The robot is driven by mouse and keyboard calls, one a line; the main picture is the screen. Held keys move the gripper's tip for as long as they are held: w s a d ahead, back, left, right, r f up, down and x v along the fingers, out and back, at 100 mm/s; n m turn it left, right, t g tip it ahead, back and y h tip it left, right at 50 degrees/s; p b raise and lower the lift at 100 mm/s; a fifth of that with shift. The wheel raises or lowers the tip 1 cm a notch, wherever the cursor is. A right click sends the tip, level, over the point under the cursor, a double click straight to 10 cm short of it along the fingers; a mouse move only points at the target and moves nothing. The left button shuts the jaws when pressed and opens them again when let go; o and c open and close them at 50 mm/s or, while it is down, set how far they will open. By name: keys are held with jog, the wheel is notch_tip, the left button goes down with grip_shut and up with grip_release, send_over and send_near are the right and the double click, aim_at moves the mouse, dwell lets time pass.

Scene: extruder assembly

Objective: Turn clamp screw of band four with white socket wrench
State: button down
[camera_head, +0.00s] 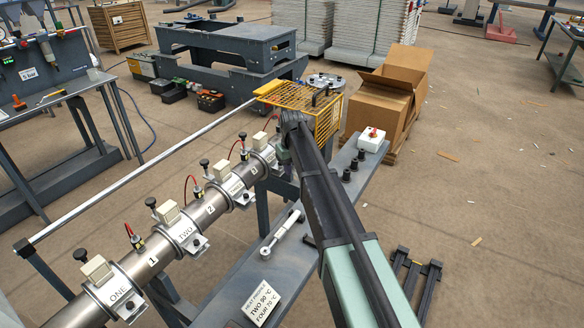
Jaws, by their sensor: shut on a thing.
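The steel extruder barrel (206,210) runs diagonally up to the right, with several clamped bands along it. Band one (118,290) and band two (185,234) have readable labels. A third band (234,190) sits further along. The farthest band (266,154), by its order band four, is beside the far end of my arm, which partly covers it. Its clamp screw cannot be made out. My gripper's jaws are hidden behind my arm near that band, so what they hold does not show. A pale socket wrench (280,231) lies on the grey bench shelf; its colour looks white to silver.
A yellow mesh guard (308,102) stands at the barrel's far end. The shelf (238,276) carries a heat profile card (262,301), black knobs (350,168) and a white box with a red button (371,139). A cardboard box (385,105) stands behind. The floor at right is mostly clear.

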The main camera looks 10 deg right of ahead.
jog(key=shift+f+b, duration=0.95)
jog(key=shift+f, duration=0.1)
jog(key=w+d+n, duration=0.3)
jog(key=w+n, duration=0.3)
jog(key=n, duration=0.4)
jog(key=w+d+n, duration=0.3)
jog(key=w+n, duration=0.3)
jog(key=n, duration=0.3)
jog(key=shift+w+n, duration=0.2)
jog(key=shift+n, duration=0.2)
jog(key=shift+s+d, duration=0.1)
jog(key=shift+s+m, duration=0.15)
jog(key=shift+m, duration=0.15)
